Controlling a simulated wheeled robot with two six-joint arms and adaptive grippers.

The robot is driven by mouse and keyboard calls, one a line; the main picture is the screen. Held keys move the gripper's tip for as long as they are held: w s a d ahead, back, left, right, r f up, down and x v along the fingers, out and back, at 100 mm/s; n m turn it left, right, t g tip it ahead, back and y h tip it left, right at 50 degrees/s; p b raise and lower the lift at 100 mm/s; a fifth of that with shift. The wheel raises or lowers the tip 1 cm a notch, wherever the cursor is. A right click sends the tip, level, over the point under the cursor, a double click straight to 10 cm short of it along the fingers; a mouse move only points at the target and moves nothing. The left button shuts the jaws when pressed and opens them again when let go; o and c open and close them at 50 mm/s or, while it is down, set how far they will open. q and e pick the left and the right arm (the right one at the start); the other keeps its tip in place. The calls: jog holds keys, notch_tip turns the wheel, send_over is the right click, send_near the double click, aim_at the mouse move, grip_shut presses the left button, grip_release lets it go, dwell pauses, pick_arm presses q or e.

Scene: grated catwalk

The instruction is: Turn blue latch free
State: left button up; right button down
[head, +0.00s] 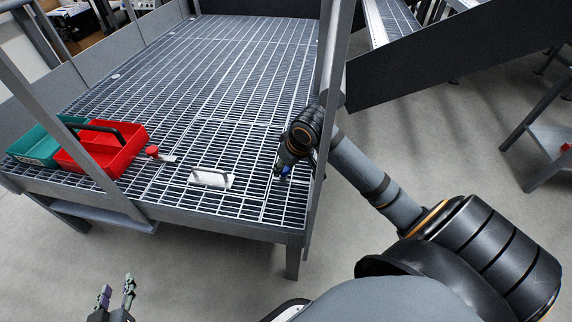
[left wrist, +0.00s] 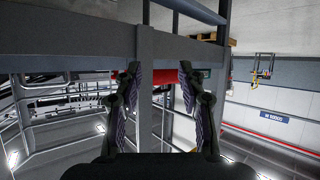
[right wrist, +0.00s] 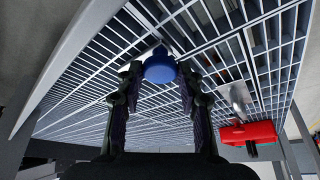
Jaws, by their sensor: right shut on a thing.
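The blue latch (right wrist: 160,68) shows in the right wrist view as a round blue knob over the grating. My right gripper (right wrist: 160,85) has its fingers on both sides of it and is shut on it. In the head view only a little of the blue latch (head: 285,170) shows below my right gripper (head: 281,166), near the grating's right edge. My left gripper (head: 117,290) is low at the front left, away from the catwalk, with its fingers apart and nothing between them. Its open fingers also show in the left wrist view (left wrist: 158,85).
A red tray (head: 128,158) with a dark handle and a teal tray (head: 35,145) stand at the grating's left. A red knob (head: 152,151) and a pale plate with a handle (head: 212,179) are on the grating (head: 235,80). A grey post (head: 330,75) rises beside my right arm.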

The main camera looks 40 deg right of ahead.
jog(key=shift+w+r+p, duration=0.1)
jog(key=shift+r+p, duration=0.2)
jog(key=shift+p, duration=0.6)
jog(key=shift+f+m+p, duration=0.15)
jog(key=shift+m+p, duration=0.35)
jog(key=shift+p, duration=0.75)
pick_arm(q)
jog(key=s+f+g, duration=0.8)
jog(key=s+g, duration=0.1)
jog(key=s, duration=0.4)
jog(key=shift+a+f, duration=0.15)
jog(key=shift+f, duration=0.15)
pick_arm(e)
jog(key=shift+f+h, duration=0.2)
jog(key=shift+h, duration=0.1)
jog(key=c, duration=0.9)
grip_release()
pick_arm(q)
jog(key=shift+s, duration=0.1)
pick_arm(e)
jog(key=shift+o, duration=0.2)
jog(key=v, duration=0.7)
jog(key=shift+s+r, duration=0.25)
pick_arm(q)
jog(key=shift+r, duration=0.1)
